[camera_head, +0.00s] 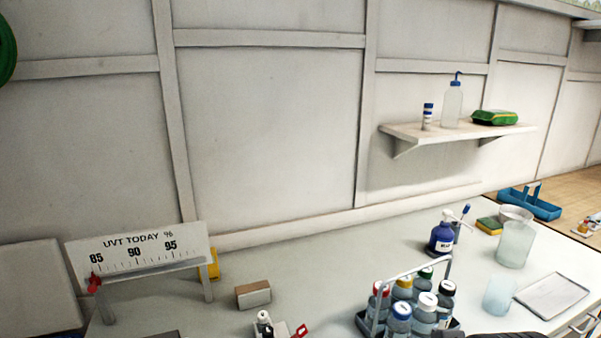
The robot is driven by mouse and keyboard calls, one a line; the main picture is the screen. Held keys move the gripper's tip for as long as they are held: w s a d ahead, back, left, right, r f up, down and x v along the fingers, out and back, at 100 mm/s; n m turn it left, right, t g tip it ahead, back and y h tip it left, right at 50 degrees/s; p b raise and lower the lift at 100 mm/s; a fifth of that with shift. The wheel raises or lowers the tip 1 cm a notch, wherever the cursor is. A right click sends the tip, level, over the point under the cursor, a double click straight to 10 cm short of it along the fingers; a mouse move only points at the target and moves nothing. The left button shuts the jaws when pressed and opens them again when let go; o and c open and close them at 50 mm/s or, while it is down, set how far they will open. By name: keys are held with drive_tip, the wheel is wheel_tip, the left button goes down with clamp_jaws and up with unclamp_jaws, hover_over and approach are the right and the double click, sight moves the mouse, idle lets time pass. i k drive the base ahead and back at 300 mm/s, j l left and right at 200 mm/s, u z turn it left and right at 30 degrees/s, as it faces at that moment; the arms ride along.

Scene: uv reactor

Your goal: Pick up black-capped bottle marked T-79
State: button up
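A carrier rack (362,325) with a grey handle stands at the bottom right of the bench and holds several bottles with different coloured caps. A black-capped bottle (446,300) stands upright at its right side, beside a white-capped bottle (424,313) and near a green-capped one (426,274). The label T-79 is not legible on it. The bottle's lower part is hidden in the rack. A dark shape cuts the bottom edge just right of the rack; I cannot tell which part it is. My gripper's fingers do not show.
A blue pump bottle (441,239) stands behind the rack. A UVT scale board (138,253) and a small box (253,294) are on the left. The bench behind the rack's left side is clear.

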sight(446, 299)
drive_tip(key=l+u, duration=0.2)
drive_tip(key=l, duration=0.3)
drive_tip(key=l+u, duration=0.2)
drive_tip(key=l, duration=0.25)
drive_tip(key=k+l+u, duration=0.2)
drive_tip(key=l, duration=0.3)
drive_tip(key=k+l+u, duration=0.1)
drive_tip(key=l+u, duration=0.15)
drive_tip(key=l, duration=0.2)
drive_tip(key=k+l+u, duration=0.2)
drive_tip(key=l, duration=0.25)
drive_tip(key=k+l+u, duration=0.2)
drive_tip(key=l, duration=0.2)
drive_tip(key=k+l+u, duration=0.2)
drive_tip(key=l, duration=0.2)
drive_tip(key=k+l+u, duration=0.2)
drive_tip(key=l, duration=0.15)
